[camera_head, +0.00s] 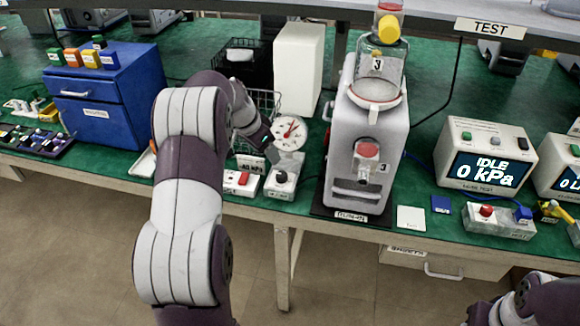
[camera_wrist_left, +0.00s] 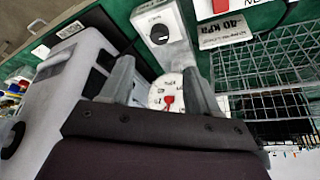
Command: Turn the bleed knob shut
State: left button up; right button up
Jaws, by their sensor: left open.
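The dark round knob (camera_head: 281,176) sits on a small pale grey block (camera_head: 290,163) at the bench's front edge, left of the canister pump. I take it for the bleed knob, as no label is readable on it. The knob also shows in the left wrist view (camera_wrist_left: 159,33), beyond the fingertips. A round dial with a red needle (camera_head: 291,131) stands behind the block. My left gripper (camera_wrist_left: 158,68) is open and empty, with the dial showing between its fingers. In the head view its tips are partly hidden, just behind and left of the knob. My right gripper is out of view.
The grey canister pump (camera_head: 343,130) stands close to the right. A box with a red switch (camera_head: 240,182) is left of the knob. A wire basket (camera_head: 263,102) and white block (camera_head: 298,68) are behind. A blue drawer cabinet (camera_head: 105,100) stands at the left.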

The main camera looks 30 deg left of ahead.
aim_at(282, 174)
pick_arm(q)
jog(key=p+x, duration=0.1)
jog(key=x, duration=1.1)
jog(key=shift+w+d+f, duration=0.15)
jog(key=shift+w+f, duration=0.05)
jog(key=shift+f, duration=0.05)
jog(key=c, duration=1)
